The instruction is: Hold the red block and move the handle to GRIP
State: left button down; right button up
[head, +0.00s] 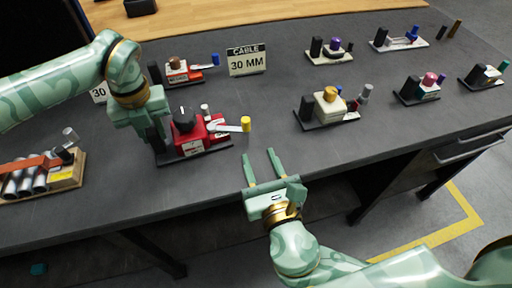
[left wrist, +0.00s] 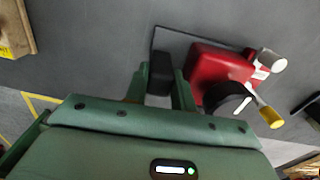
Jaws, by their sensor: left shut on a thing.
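The red block (head: 187,143) sits on a dark base plate near the front of the grey bench, with a black round knob on top. Its pale handle (head: 228,128) points right and ends in a yellow knob (head: 246,124). My left gripper (head: 160,142) is at the block's left end. In the left wrist view its fingers are shut on a black post (left wrist: 160,78) beside the red block (left wrist: 218,68). My right gripper (head: 260,157) is open and empty at the bench's front edge, below the yellow knob and apart from it. No GRIP marking is readable.
A sign reading CABLE 30 MM (head: 247,61) stands behind. A yellow-topped unit (head: 327,106) and several similar units stand to the right. A wooden tray (head: 68,178) with cylinders is at left. Bench between sign and handle is clear.

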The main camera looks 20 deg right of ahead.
pick_arm(q)
jog(key=shift+s+f, duration=0.15)
jog(key=shift+f, duration=0.15)
jog(key=c, duration=1.2)
grip_release()
jog(key=shift+o, duration=0.6)
jog(key=shift+r, duration=0.15)
